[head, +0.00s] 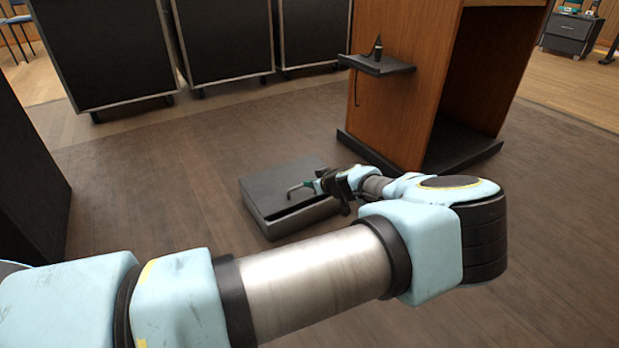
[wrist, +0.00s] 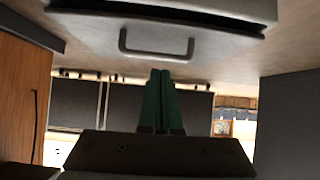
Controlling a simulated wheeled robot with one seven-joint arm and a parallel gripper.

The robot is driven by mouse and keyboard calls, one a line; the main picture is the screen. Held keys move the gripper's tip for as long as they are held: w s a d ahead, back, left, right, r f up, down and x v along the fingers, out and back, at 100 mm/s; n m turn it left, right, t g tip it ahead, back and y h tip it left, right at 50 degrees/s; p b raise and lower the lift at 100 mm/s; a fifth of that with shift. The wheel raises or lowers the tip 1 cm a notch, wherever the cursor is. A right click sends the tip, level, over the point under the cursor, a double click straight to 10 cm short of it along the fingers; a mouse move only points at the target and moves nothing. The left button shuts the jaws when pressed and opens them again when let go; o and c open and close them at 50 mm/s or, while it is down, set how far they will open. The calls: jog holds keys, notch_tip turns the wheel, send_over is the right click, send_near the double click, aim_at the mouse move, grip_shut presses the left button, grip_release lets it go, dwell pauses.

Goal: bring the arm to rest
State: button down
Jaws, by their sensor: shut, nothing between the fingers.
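My arm reaches across the head view from the lower left and bends back at the right. My gripper (head: 318,186) is over a low dark box (head: 268,181) on the floor. In the wrist view its two green fingers (wrist: 160,77) lie together, shut and empty. A grey bar handle (wrist: 157,53) on the box (wrist: 225,8) shows just beyond the fingertips, with a visible gap between them. In the head view the handle (head: 297,189) appears beside the fingertips. My forearm and wrist hide part of the floor behind them.
A wooden lectern (head: 407,115) with a small dark side shelf (head: 377,65) stands behind my wrist. Several black cases (head: 225,40) line the back. A dark panel (head: 30,190) stands at the left. The floor (head: 150,180) left of the box is clear.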

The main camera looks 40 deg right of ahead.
jog(key=s+f+p, duration=0.1)
jog(key=s+f, duration=0.2)
jog(key=s, duration=0.3)
jog(key=shift+a+f+p, duration=0.2)
jog(key=shift+a+p, duration=0.1)
jog(key=shift+p, duration=0.05)
jog(key=shift+w, duration=0.15)
